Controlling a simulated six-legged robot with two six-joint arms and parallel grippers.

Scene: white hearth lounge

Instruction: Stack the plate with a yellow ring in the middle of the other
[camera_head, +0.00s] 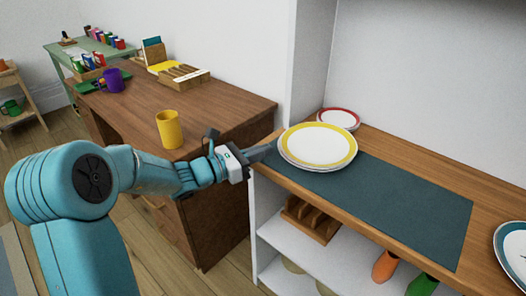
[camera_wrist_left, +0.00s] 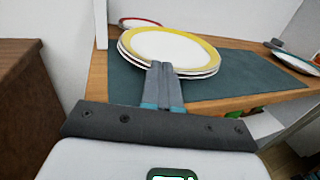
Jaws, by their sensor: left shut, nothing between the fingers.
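The plate with a yellow ring (camera_head: 317,143) lies on the left part of a dark teal mat (camera_head: 410,200). The rim of a white plate (camera_head: 305,167) shows just under it, so the two are stacked and look about centred; most of the lower one is hidden. The stack also shows in the left wrist view, with the yellow-ringed plate (camera_wrist_left: 172,48) on top. My left gripper (camera_head: 268,149) is shut and empty, its fingertips close to the stack's left edge; I cannot tell whether they touch it. My right gripper is not in view.
A red-rimmed plate (camera_head: 339,119) lies behind the stack, near the wall. A blue-rimmed plate (camera_head: 514,250) is at the right edge. The mat's right part is bare. A brown desk (camera_head: 225,105) with a yellow mug (camera_head: 170,130) stands at the left.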

